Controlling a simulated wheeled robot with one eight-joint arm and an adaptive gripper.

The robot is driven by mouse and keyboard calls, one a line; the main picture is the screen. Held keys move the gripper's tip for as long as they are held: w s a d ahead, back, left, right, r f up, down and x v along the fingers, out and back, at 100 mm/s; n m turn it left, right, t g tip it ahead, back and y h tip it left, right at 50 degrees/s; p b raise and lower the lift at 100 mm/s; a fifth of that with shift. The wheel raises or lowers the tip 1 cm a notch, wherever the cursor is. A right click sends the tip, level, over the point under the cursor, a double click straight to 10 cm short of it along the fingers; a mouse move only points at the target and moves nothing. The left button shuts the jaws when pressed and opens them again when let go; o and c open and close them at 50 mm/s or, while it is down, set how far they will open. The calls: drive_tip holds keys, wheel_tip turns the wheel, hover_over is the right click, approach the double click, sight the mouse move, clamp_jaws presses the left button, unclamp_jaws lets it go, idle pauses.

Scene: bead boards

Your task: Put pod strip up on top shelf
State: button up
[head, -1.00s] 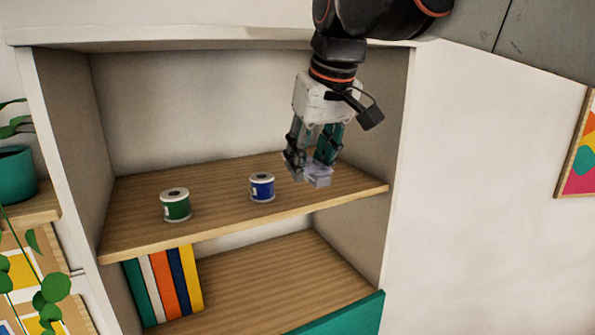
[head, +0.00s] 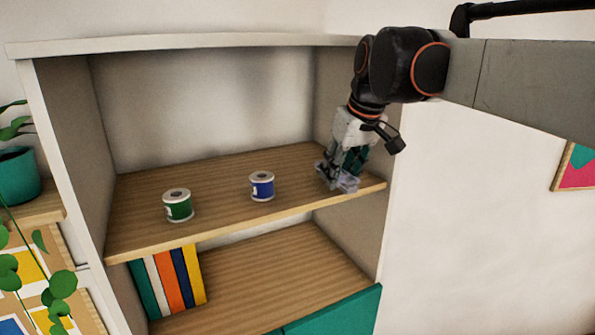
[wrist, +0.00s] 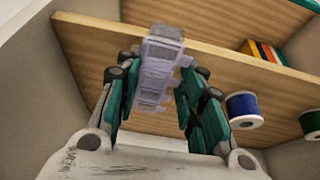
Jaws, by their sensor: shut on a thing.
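The pod strip (wrist: 158,70) is a clear, pale violet row of small boxes. In the wrist view it lies between the teal fingers of my gripper (wrist: 157,98), which is shut on it. In the head view my gripper (head: 340,178) is at the right end of the top shelf (head: 225,215), close to the right side wall. The strip (head: 348,184) shows at the fingertips, near the shelf's front edge. I cannot tell whether it touches the board.
A blue spool (head: 262,187) and a green spool (head: 178,206) stand on the top shelf, left of my gripper. Several books (head: 170,282) stand on the shelf below. The cabinet's right side wall (head: 335,100) is close to my gripper. The back middle of the shelf is clear.

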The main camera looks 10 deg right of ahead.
drive_tip(key=shift+w+d+f, duration=0.25)
drive_tip(key=shift+w+f, duration=0.05)
drive_tip(key=shift+f, duration=0.4)
drive_tip(key=shift+s, duration=0.1)
drive_tip(key=o, duration=1.2)
drive_tip(key=shift+f, duration=0.1)
